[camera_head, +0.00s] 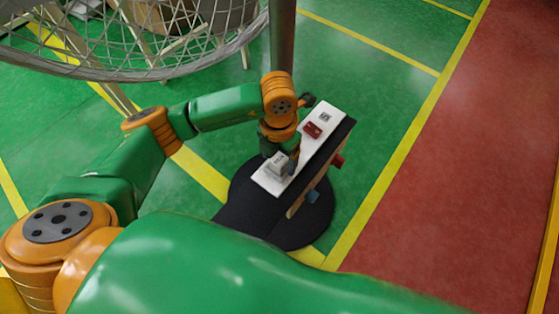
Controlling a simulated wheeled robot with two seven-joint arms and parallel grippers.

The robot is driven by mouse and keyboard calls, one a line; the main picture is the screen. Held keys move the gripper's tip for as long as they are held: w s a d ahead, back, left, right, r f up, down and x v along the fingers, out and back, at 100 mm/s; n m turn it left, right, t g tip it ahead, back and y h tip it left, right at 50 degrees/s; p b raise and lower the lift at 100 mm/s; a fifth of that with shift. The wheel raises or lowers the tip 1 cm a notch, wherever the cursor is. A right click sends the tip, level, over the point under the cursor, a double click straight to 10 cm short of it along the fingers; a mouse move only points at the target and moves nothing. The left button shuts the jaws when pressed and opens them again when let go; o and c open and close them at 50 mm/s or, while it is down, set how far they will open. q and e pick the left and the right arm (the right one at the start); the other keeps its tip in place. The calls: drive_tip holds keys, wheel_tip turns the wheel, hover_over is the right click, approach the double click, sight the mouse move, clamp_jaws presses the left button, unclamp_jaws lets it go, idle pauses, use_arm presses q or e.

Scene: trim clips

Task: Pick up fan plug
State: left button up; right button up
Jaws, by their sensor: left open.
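A narrow panel with a white top (305,135) stands in the middle of the view. A small light-grey block (278,163), which looks like the fan plug, sits at its near end. My left gripper (288,166) points down at this end, right by the block. The gripper is open, but its fingers are small and partly hidden by the wrist, so I cannot tell whether they touch the block. My right gripper is not in view.
A red piece (312,129) and a small grey socket-like square (325,117) are farther along the panel. Red and blue parts stick out of its right side. A large fan cage (130,70) and a grey pole (283,35) stand behind. Green floor lies open to the right.

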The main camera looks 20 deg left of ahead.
use_arm(q)
drive_tip(key=shift+w+f, duration=0.1)
drive_tip(key=shift+f, duration=0.35)
drive_tip(key=shift+r, duration=0.1)
clamp_jaws()
